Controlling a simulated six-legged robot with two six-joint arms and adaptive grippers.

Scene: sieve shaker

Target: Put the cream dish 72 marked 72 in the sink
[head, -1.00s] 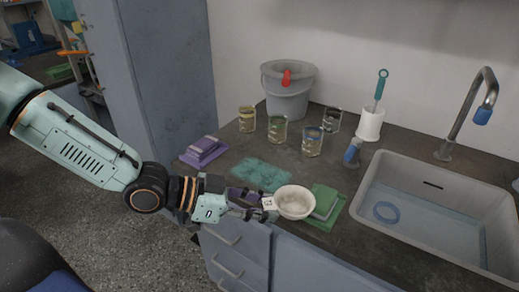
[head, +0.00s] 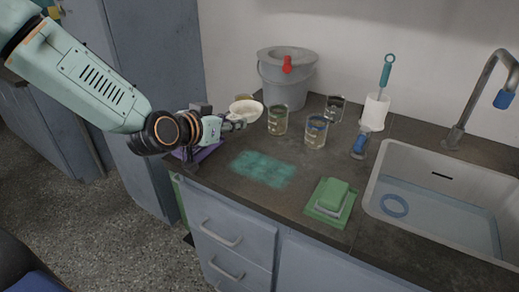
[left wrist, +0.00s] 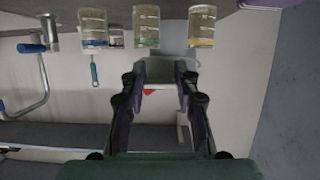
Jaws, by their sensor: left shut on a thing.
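The cream dish (head: 246,111) is a small pale bowl, held up above the back left of the counter in the head view. My left gripper (head: 236,123) is shut on its near left side. The dish looks roughly level; its marking cannot be read. In the left wrist view my gripper's fingers (left wrist: 160,85) show, but the dish is hard to make out. The sink (head: 450,163) is at the right, well away from the dish, with shallow water and a blue ring (head: 394,205) inside. My right gripper is not in view.
A grey bucket (head: 286,85) stands behind.

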